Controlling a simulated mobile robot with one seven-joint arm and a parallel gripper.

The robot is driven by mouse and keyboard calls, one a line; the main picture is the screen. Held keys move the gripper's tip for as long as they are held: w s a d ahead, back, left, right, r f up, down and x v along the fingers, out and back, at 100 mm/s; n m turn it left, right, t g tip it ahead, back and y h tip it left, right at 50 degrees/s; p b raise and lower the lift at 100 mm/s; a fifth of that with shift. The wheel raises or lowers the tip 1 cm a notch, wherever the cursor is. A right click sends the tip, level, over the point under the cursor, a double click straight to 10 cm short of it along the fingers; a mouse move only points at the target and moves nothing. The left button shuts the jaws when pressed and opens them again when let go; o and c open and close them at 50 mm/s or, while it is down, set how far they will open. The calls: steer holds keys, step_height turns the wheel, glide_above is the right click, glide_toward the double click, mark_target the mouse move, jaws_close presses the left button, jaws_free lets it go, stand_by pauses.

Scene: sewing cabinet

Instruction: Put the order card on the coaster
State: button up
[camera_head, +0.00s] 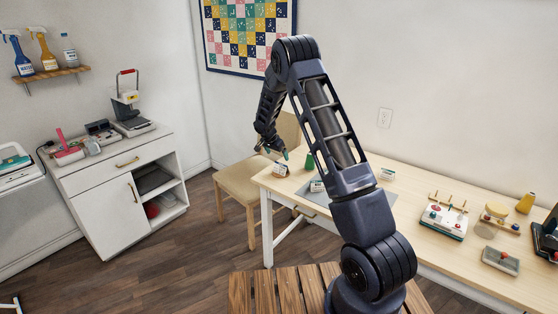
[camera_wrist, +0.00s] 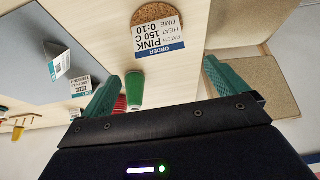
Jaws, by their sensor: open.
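The order card (camera_wrist: 158,40) is white with a blue ORDER band and reads PINK, 150 C, 0:10. The round cork coaster (camera_wrist: 158,13) shows right at its edge in the wrist view, partly covered by the card; I cannot tell if the card rests fully on it. In the head view the card (camera_head: 281,169) is at the table's far left corner. The card is just beyond the fingertips, apart from both. My gripper also shows small above the card in the head view (camera_head: 270,151).
A green cone (camera_wrist: 135,89) stands close to one finger, with a red item (camera_wrist: 120,103) beside it. A tented card (camera_wrist: 60,62) stands on the grey mat (camera_wrist: 95,25), with another tented card (camera_wrist: 80,86) near. A wooden chair (camera_head: 235,182) adjoins the table (camera_head: 410,212).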

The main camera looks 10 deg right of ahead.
steer(key=s+d+r+n+y, duration=0.1)
steer(key=s+d+r, duration=0.3)
steer(key=s+r, duration=0.45)
steer(key=s+d+r+n, duration=0.1)
steer(key=s+d+r, duration=0.2)
steer(key=s+r, duration=0.55)
steer(key=s+d+r+n+y, duration=0.1)
steer(key=s+d+r, duration=0.4)
steer(key=r, duration=0.6)
steer(key=s+r+n, duration=0.2)
steer(key=s+n, duration=0.1)
steer(key=s, duration=1.3)
steer(key=s+d+r+n+t+y, duration=0.1)
steer(key=s+r+n, duration=0.1)
steer(key=s, duration=1.5)
steer(key=shift+s+d+n+y, duration=0.25)
steer(key=shift+s+n+y, duration=0.05)
steer(key=shift+n, duration=0.2)
